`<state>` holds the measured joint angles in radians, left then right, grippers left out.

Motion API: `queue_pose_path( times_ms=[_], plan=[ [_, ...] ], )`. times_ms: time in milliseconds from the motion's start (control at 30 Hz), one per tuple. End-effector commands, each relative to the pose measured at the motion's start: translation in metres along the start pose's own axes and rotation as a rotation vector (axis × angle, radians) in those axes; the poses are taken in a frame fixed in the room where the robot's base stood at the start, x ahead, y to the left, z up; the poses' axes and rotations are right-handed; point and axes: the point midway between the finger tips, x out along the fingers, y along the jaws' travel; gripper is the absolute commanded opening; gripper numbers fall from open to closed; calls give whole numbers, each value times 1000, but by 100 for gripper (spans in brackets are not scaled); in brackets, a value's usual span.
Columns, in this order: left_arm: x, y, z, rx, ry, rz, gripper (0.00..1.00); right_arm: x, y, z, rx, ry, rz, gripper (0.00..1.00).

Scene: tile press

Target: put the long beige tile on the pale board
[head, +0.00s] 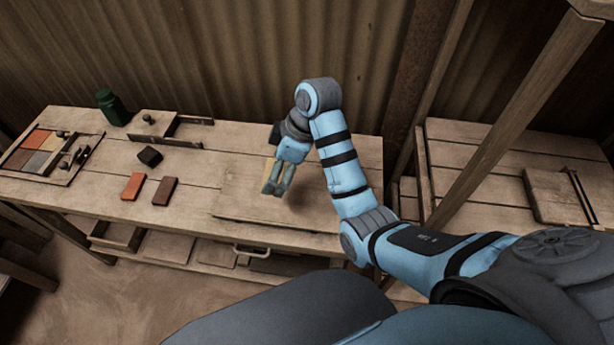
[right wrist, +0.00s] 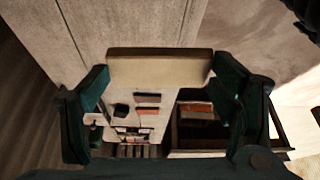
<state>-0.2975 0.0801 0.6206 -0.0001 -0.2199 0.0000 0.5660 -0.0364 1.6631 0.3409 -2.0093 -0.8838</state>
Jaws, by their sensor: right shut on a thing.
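The pale board (head: 235,204) lies flat on the bench, right of its middle. My right gripper (head: 271,189) is over the board, pointing down, shut on the long beige tile. Only a narrow pale strip of the tile (head: 268,170) shows beside the fingers in the head view. In the right wrist view the tile (right wrist: 160,53) spans the gap between the two dark fingers of my right gripper (right wrist: 160,82). I cannot tell whether the tile touches the board or hangs just above it. My left gripper is not in view.
An orange tile (head: 132,187), a brown tile (head: 165,190) and a black block (head: 150,155) lie left of the board. A tray of coloured tiles (head: 72,171) is at the far left. A green jar (head: 113,108) stands at the back. Bench planks right of the board are clear.

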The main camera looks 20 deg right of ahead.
Motion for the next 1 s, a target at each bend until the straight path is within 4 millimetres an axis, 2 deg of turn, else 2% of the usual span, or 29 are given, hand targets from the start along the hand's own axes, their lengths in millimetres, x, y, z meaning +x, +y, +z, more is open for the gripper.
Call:
queue_pose_path(
  times_ms=[33, 100, 200, 267, 300, 367, 500, 600, 767, 900, 1000],
  plan=[
    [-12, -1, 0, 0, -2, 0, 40, -22, 15, -11, 14, 0, 12, 49],
    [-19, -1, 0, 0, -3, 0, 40, -43, 32, -20, 37, 1, 21, 49],
    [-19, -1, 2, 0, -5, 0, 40, -51, 46, -23, 61, 2, 26, 49],
    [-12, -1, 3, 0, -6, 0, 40, -38, 48, -17, 67, 1, 24, 49],
    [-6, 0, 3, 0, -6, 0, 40, -25, 47, -11, 69, 0, 24, 49],
    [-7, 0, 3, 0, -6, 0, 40, -6, 46, -3, 70, -1, 21, 49],
    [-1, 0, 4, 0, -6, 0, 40, 46, 46, 20, 71, 0, 23, 49],
    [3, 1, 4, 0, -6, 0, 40, 73, 47, 30, 70, 1, 25, 49],
    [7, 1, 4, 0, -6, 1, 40, 95, 47, 39, 69, 2, 27, 49],
    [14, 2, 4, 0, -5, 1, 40, 122, 47, 50, 69, 2, 26, 49],
    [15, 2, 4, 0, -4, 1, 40, 129, 47, 53, 67, 3, 28, 49]
  ],
)
